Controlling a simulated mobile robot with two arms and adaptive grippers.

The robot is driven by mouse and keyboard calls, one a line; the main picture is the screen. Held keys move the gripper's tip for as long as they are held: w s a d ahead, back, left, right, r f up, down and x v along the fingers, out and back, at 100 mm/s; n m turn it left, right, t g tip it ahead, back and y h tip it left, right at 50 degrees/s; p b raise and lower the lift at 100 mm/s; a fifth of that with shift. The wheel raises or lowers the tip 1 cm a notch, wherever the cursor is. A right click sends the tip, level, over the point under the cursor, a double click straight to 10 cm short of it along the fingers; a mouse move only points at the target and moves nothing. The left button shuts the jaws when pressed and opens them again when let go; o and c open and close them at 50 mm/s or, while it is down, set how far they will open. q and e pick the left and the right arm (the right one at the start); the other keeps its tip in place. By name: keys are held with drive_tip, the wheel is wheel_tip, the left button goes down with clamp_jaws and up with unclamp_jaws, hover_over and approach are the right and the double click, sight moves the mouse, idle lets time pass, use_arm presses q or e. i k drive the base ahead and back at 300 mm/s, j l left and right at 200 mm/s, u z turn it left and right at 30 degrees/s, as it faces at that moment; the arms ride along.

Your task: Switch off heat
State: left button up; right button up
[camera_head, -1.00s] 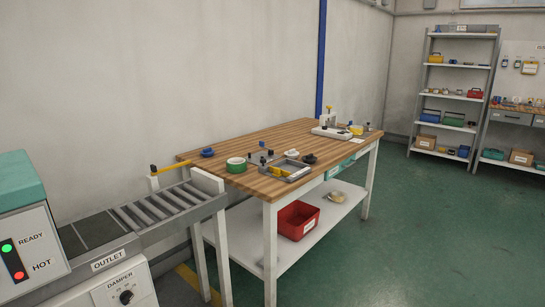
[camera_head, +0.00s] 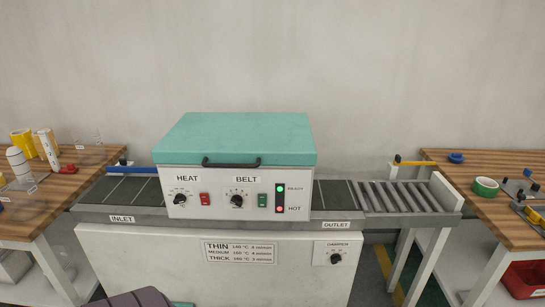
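The heat machine (camera_head: 240,140) with a teal lid stands in the middle, facing me. Under its HEAT label are a black dial (camera_head: 180,199) and a red rocker switch (camera_head: 205,199). Under its BELT label are a second black dial (camera_head: 237,200) and a green rocker switch (camera_head: 262,200). The READY lamp (camera_head: 280,188) is lit green and the HOT lamp (camera_head: 280,209) is lit red. The switch positions are too small to tell. Neither of my grippers is in view.
The INLET belt (camera_head: 130,190) lies left, the OUTLET rollers (camera_head: 405,197) right. A damper dial (camera_head: 336,259) is on the lower front panel. Wooden tables stand at the left (camera_head: 92,158) and right (camera_head: 470,168). A dark rounded shape shows at the bottom edge.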

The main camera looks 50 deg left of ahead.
sight(206, 200)
drive_tip(key=u, duration=1.85)
